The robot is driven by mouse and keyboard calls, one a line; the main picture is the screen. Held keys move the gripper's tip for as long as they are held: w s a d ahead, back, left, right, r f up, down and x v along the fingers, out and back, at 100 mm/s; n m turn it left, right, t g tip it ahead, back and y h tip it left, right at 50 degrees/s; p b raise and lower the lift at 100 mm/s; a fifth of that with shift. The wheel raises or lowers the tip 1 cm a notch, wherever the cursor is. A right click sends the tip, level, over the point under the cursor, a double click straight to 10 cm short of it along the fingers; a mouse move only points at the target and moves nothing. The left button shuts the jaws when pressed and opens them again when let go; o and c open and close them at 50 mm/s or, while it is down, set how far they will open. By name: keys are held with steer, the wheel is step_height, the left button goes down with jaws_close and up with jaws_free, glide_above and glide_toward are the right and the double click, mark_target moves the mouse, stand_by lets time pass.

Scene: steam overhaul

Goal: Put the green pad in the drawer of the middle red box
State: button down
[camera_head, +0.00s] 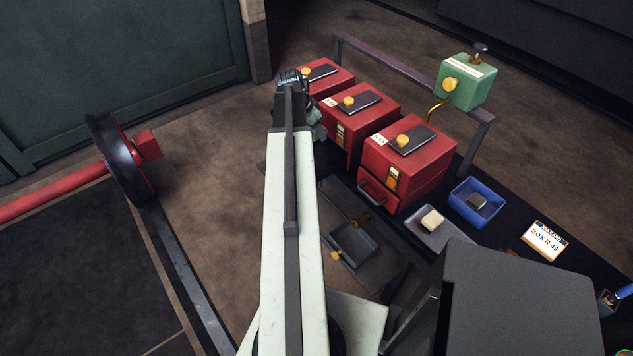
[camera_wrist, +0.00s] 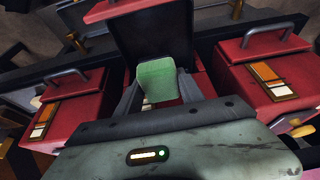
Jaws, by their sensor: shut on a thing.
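The green pad (camera_wrist: 157,79) is held upright between the fingers of my gripper (camera_wrist: 160,98) in the wrist view. Behind it is a dark, open drawer tray (camera_wrist: 150,32), with a red front (camera_wrist: 112,10) pulled out at the top of the wrist view. It appears to belong to the middle red box (camera_head: 362,118). The pad is over or in front of the tray; I cannot tell whether it touches it. In the head view my arm hides the drawer, and the pad cannot be made out clearly.
Red boxes flank the middle one: a near box (camera_head: 418,155) and a far box (camera_head: 330,77). A blue tray (camera_head: 490,205), a pale block (camera_head: 432,219) and a sign (camera_head: 544,241) lie to the right. A green box (camera_head: 466,84) stands by a rail behind.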

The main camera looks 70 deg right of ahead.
mark_target(319, 161)
step_height(319, 161, down, 13)
steer(key=b, duration=1.1)
steer(key=shift+d+r, duration=0.15)
steer(key=shift+r, duration=0.3)
steer(key=shift+f, duration=0.15)
steer(key=c, duration=0.7)
jaws_free()
steer(key=shift+r+p, duration=0.3)
steer(key=shift+p, duration=0.1)
steer(key=p+v, duration=1)
steer(key=v, duration=0.1)
steer(key=shift+w+r+p, duration=0.15)
steer(key=shift+r+p, duration=0.15)
steer(key=shift+p, duration=0.1)
